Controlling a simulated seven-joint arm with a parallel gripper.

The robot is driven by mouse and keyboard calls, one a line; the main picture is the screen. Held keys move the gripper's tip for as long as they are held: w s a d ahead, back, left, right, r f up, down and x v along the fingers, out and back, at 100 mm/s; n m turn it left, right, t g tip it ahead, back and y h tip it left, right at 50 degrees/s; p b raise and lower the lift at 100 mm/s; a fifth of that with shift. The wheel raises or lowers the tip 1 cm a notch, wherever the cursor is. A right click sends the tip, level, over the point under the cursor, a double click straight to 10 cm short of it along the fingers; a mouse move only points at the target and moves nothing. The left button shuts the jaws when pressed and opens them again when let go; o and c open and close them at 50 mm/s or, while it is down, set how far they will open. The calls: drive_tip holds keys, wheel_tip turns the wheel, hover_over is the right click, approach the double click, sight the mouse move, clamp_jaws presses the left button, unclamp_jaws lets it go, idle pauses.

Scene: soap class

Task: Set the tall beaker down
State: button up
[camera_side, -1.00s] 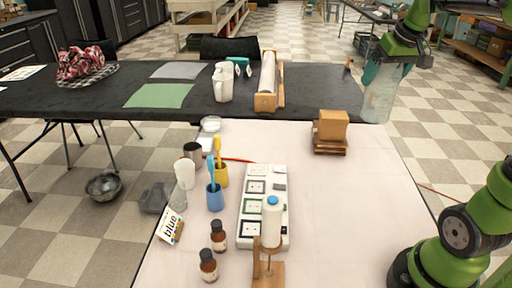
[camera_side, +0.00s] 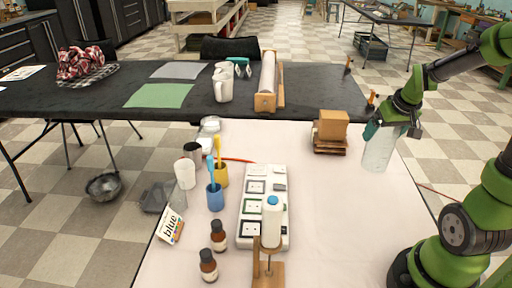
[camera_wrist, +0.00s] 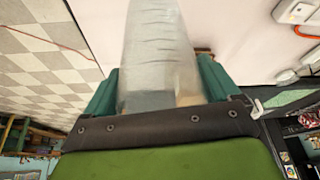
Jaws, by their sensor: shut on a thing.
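The tall beaker (camera_side: 377,152) is clear with graduation lines and upright or nearly so at the right of the pale mat in the side view. My gripper (camera_side: 384,129) is shut on its upper part. In the wrist view the beaker (camera_wrist: 158,48) fills the space between my teal fingers (camera_wrist: 158,92). The side view does not settle whether its base touches the surface.
A wooden block (camera_side: 332,125) on a small wooden stand is just left of the beaker. A white panel (camera_side: 250,207), toothbrush cups and brown bottles (camera_side: 218,236) stand farther left. The pale mat (camera_side: 340,210) is clear in front of the beaker.

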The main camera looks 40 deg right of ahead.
sight(379, 149)
drive_tip(key=shift+f, duration=2.9)
drive_tip(key=o, duration=1.6)
drive_tip(key=v, duration=1.2)
drive_tip(key=a+r+t+y, duration=0.1)
drive_tip(key=a, duration=0.6)
drive_tip(key=a+r+n+t+y, duration=0.1)
drive_tip(key=a, duration=0.7)
drive_tip(key=a+r+n+t+y, duration=0.1)
drive_tip(key=a+r+y, duration=0.1)
drive_tip(key=a, duration=0.6)
drive_tip(key=shift+s, duration=0.1)
